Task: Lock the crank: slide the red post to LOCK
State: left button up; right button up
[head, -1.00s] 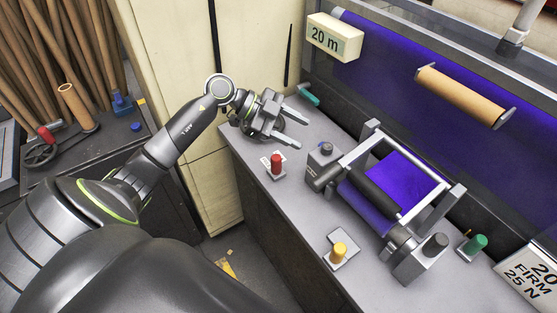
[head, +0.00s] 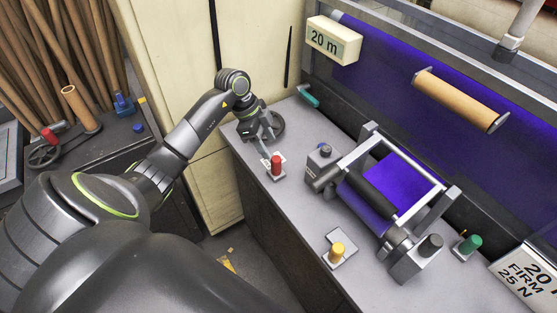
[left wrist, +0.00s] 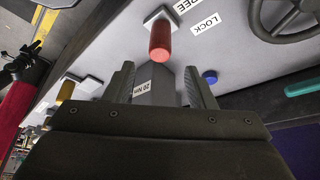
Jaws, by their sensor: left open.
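The red post (head: 277,165) stands upright on a small pale plate near the bench's left edge, with a white label beside it. In the left wrist view the red post (left wrist: 160,42) is ahead of the fingers, and labels ending in "EE" and reading "LOCK" (left wrist: 206,24) lie to its right. I cannot tell its exact slide position. A dark handwheel (left wrist: 287,18) is beyond the LOCK label. My left gripper (head: 271,143) points down just behind the post. Its fingers (left wrist: 160,85) are open, with no contact with the post visible. My right gripper is not in view.
A roller frame with purple felt (head: 395,185) stands to the right. A grey block with a dark knob (head: 325,150) is close to the post. A yellow post (head: 337,252) is nearer me, a green one (head: 471,244) at right. Bare bench lies between the red and yellow posts.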

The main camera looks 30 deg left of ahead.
aim_at(276, 159)
pick_arm(q)
jog(key=p+x, duration=0.1)
jog(key=x, duration=0.7)
jog(key=shift+d+f, duration=0.2)
jog(key=shift+f, duration=0.2)
grip_shut()
